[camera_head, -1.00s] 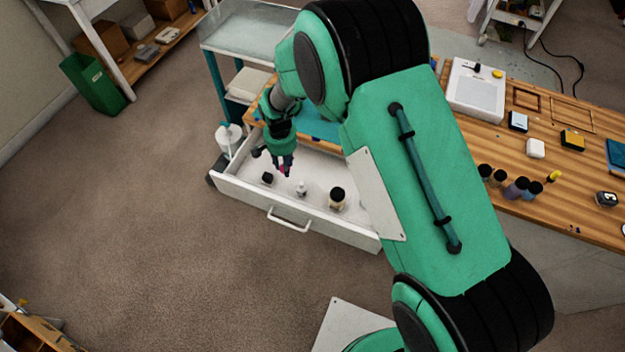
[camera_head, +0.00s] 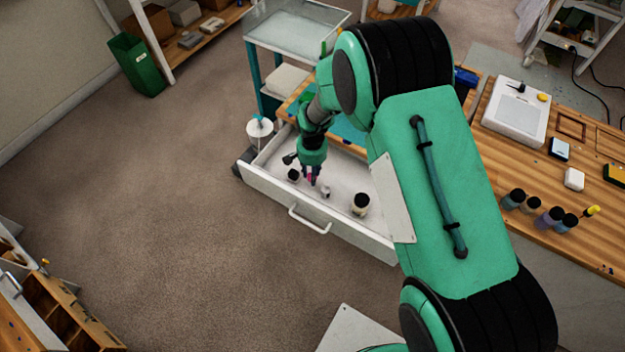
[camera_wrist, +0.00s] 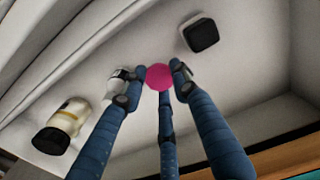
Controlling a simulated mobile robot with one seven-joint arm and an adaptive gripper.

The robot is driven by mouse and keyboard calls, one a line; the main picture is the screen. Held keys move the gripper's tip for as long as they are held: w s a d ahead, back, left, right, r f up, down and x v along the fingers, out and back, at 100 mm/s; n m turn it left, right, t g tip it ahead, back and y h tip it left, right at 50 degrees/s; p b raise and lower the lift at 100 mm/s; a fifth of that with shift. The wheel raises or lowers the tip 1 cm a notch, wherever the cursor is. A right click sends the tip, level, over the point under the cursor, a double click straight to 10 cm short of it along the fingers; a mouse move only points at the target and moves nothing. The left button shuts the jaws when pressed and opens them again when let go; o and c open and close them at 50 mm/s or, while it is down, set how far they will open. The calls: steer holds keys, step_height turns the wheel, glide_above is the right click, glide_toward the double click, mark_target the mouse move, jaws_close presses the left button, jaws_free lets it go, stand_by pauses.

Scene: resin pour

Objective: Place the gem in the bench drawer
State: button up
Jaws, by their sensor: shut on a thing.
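The gem (camera_wrist: 159,77) is a small pink round piece. My gripper (camera_wrist: 160,82) is shut on it, with its blue fingers around it in the wrist view. The bench drawer (camera_head: 262,187) is pulled open, white inside, with a handle on its front. In the head view my gripper (camera_head: 312,176) points down over the drawer, with a bit of pink (camera_head: 310,173) between the fingers. How far the gem is above the drawer floor is hard to tell.
Inside the drawer are a small black-topped jar (camera_head: 293,175), a small white bottle (camera_head: 326,191) close to my gripper and a dark-capped jar (camera_head: 361,204). The wooden bench (camera_head: 485,155) holds several bottles. A trolley (camera_head: 290,30) stands behind the drawer.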

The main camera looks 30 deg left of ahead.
steer(key=shift+f+b, duration=0.35)
steer(key=shift+f, duration=1.45)
steer(key=shift+f, duration=0.15)
steer(key=o, duration=1)
step_height(320, 180, up, 12)
steer(key=shift+r+p, duration=0.1)
steer(key=shift+p, duration=1)
